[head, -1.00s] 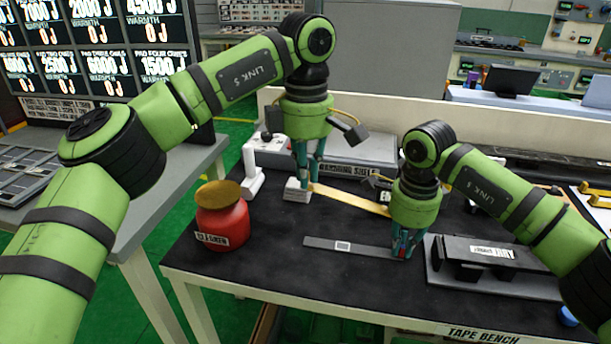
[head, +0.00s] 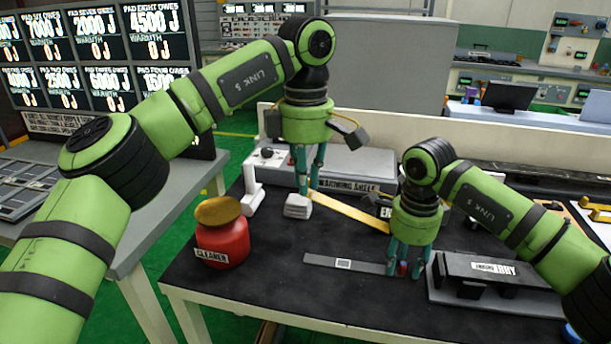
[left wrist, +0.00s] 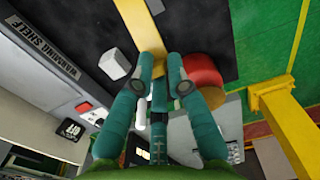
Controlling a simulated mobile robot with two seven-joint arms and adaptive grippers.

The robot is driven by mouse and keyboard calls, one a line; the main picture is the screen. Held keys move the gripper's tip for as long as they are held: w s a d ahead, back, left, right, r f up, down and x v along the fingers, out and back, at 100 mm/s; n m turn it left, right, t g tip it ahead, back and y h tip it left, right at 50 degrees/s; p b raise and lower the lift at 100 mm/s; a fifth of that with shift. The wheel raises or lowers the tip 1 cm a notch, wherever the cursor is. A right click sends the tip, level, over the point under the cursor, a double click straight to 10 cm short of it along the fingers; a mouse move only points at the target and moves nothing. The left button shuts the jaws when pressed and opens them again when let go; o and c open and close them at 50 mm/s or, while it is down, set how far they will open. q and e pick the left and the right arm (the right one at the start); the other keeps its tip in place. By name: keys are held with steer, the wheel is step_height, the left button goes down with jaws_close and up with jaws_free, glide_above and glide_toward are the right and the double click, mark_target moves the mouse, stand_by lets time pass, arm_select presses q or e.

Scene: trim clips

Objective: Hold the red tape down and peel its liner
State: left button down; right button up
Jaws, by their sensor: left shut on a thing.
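A grey strip (head: 330,262) with a small white label lies flat on the black bench top. A small red piece (head: 402,268) shows at its right end, between the fingers of my right gripper (head: 406,274). Those fingers stand apart, low over the strip; whether they touch it I cannot tell. My left gripper (head: 308,190) is shut on the left end of a long yellow strip (head: 350,212). The yellow strip also runs up from the fingertips in the left wrist view (left wrist: 148,38). Any liner on the red piece is too small to make out.
A white block (head: 297,207) stands just in front of my left gripper. A red jar labelled CLEANER (head: 224,245) is at the left. A dark labelled tray (head: 490,275) lies right of my right gripper. The warming shelf (head: 345,178) runs along the back. The front middle is clear.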

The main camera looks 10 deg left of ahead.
step_height(320, 180, up, 12)
stand_by(0.6)
